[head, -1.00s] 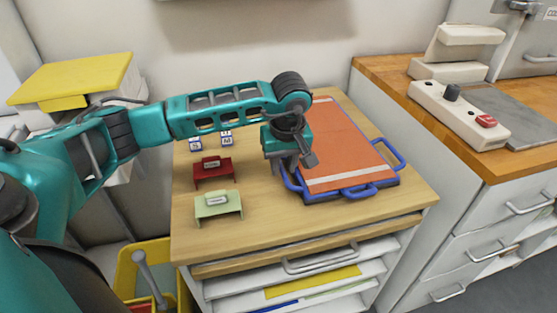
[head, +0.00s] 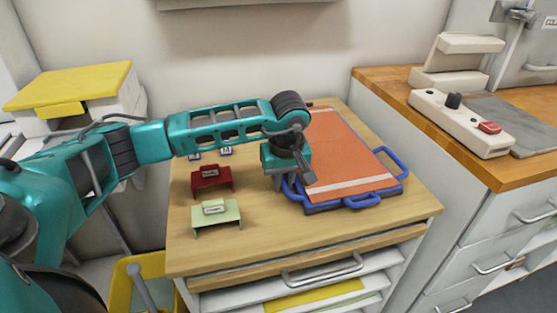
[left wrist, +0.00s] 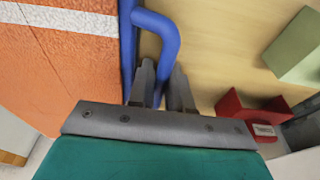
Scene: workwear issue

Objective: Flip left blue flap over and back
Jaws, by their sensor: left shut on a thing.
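An orange board (head: 345,150) with a white stripe lies on the wooden table top, with blue loops on its left, right and front sides. The left blue flap (head: 291,194) is the loop on the board's left edge; part of it is hidden behind my gripper. My left gripper (head: 280,185) points down at this loop and is shut on it. In the left wrist view, the blue flap (left wrist: 163,32) bends away from the board's edge and runs down between my two fingers (left wrist: 162,88). My right gripper is not in view.
A red stand (head: 212,181) and a pale green stand (head: 217,214) stand left of the board, with small lettered blocks (head: 226,152) behind. The table's front left is clear. A cabinet with a wooden top (head: 430,135) stands close on the right.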

